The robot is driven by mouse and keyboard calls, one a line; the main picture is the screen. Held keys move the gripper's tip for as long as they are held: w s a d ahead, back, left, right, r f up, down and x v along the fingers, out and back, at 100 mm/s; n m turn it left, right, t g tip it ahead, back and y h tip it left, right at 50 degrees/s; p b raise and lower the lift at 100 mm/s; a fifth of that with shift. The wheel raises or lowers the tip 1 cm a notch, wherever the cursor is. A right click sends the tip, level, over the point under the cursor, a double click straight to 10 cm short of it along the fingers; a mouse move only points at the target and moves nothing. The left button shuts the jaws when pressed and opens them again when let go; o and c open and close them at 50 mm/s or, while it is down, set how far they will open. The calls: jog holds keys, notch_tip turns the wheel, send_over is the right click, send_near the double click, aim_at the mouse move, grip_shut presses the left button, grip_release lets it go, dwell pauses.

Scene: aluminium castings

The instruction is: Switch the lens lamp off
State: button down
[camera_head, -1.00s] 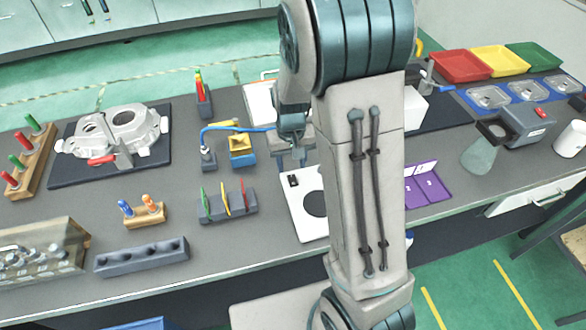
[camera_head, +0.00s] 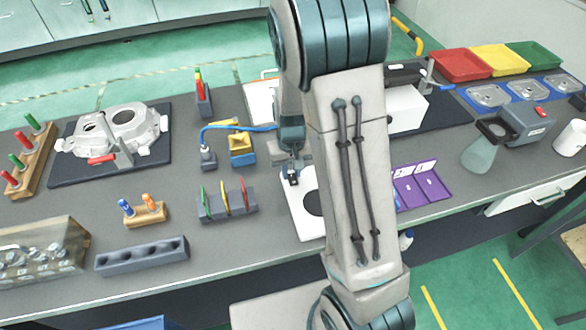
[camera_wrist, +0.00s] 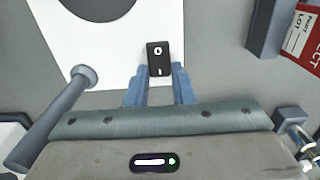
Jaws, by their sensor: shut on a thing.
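A white plate (camera_head: 302,216) with a black disc (camera_head: 314,203) lies on the bench beside my arm, and it seems to be the lens lamp's base. A black switch block with white marks sits on it, seen in the wrist view (camera_wrist: 158,58). My gripper (camera_head: 291,178) is down at the plate's far left corner. A grey post (camera_wrist: 52,112) with a round knob stands left of the fingers. My arm hides part of the plate.
A blue-and-yellow block vise (camera_head: 242,150) and a slotted block with coloured pieces (camera_head: 227,205) stand left of my gripper. A purple tray (camera_head: 422,188) lies to the right. A grey device with a round head (camera_head: 525,125) stands farther right.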

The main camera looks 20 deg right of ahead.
jog(key=shift+f+b, duration=0.15)
jog(key=shift+b, duration=0.25)
jog(key=shift+s+t+b, duration=0.15)
jog(key=shift+t+b, duration=0.65)
jog(key=shift+b, duration=0.15)
jog(key=shift+s+r+t+b, duration=0.15)
jog(key=shift+r+t+b, duration=0.1)
jog(key=shift+t+b, duration=0.35)
jog(key=c, duration=1.2)
grip_release()
jog(key=shift+c, duration=0.2)
jog(key=v, duration=1.3)
jog(key=shift+r, duration=0.45)
jog(key=shift+s, duration=0.1)
